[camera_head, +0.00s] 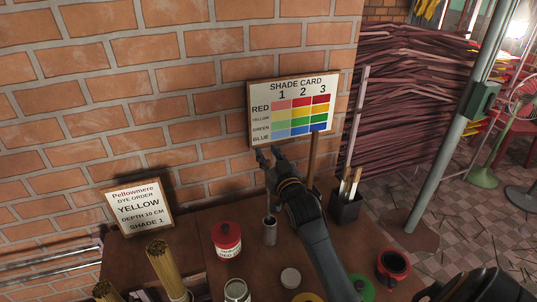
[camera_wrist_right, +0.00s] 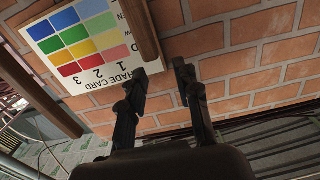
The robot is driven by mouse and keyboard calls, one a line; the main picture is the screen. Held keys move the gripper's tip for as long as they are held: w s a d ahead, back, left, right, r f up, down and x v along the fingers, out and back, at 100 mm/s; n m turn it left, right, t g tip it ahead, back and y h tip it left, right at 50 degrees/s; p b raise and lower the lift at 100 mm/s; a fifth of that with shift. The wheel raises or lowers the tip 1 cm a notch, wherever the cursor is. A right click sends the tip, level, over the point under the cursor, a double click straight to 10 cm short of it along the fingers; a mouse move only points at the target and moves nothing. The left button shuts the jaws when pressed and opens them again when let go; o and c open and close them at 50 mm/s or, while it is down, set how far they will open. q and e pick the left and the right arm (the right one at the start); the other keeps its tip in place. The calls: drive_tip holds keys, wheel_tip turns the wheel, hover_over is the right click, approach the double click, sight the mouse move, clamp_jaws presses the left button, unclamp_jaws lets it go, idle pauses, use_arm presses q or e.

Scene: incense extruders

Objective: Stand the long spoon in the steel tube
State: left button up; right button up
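The steel tube (camera_head: 270,231) stands upright on the brown table, a grey cylinder with an open top. My right gripper (camera_head: 265,157) is above and behind it in the head view, in front of the shade card and brick wall. A dark holder (camera_head: 345,211) to the right of the gripper contains upright pale and wooden handles (camera_head: 349,183). I cannot tell whether one is the long spoon.
The shade card (camera_head: 292,105) stands on a wooden post (camera_head: 313,158) close to my right gripper.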

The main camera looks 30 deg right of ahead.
drive_tip(key=shift+r, duration=0.25)
drive_tip(key=shift+r+p, duration=0.3)
drive_tip(key=shift+r, duration=0.15)
drive_tip(key=b+v, duration=0.3)
drive_tip(key=v, duration=0.9)
drive_tip(key=shift+f, duration=0.1)
